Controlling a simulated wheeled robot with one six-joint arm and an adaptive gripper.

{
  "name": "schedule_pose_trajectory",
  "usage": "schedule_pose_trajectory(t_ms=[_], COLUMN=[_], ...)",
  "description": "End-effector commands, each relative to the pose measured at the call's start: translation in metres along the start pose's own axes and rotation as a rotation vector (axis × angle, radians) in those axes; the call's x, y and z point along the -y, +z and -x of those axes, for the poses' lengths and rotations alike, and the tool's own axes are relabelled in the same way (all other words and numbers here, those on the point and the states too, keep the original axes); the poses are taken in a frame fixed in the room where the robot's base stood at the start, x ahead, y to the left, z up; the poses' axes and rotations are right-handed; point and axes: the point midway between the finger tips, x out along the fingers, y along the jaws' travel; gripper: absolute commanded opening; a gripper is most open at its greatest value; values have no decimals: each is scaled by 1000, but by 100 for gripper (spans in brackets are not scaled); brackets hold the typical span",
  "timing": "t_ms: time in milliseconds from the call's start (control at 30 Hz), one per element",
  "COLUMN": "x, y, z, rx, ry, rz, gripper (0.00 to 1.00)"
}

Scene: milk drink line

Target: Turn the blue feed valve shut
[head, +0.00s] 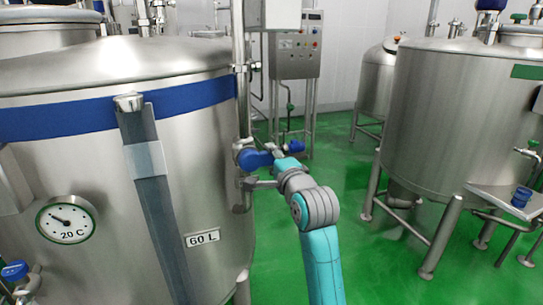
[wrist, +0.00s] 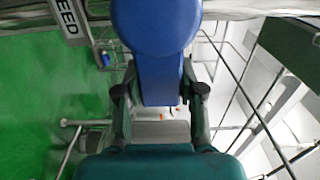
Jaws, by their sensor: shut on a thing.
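The blue feed valve (head: 250,159) sits on the vertical steel pipe at the right side of the large left tank. Its lever points right, roughly level, toward my gripper (head: 277,158). In the wrist view the blue lever (wrist: 160,70) comes down from a round blue hub at the top middle. My gripper (wrist: 160,97) has a dark fingertip on each side of the lever's end and is shut on it. A plate reading FEED (wrist: 70,20) shows at the upper left of the wrist view. In the head view my gripper's fingertips are small and partly hidden.
A control box (head: 295,55) on a stand is behind. Another tank (head: 450,130) stands at the right with a side shelf (head: 495,195). Green floor (head: 385,255) is open between the tanks.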

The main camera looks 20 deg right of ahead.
Motion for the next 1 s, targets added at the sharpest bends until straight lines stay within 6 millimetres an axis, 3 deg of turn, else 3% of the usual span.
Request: schedule_pose_trajectory(t_ms=[467,500,600,1000], x=[-3,-3,-3,-2], y=[0,0,0,0], z=[0,0,0,5], rx=[0,0,0,0], ry=[4,4,4,0], rz=[-18,-18,-17,-15], gripper=[0,41,65,65])
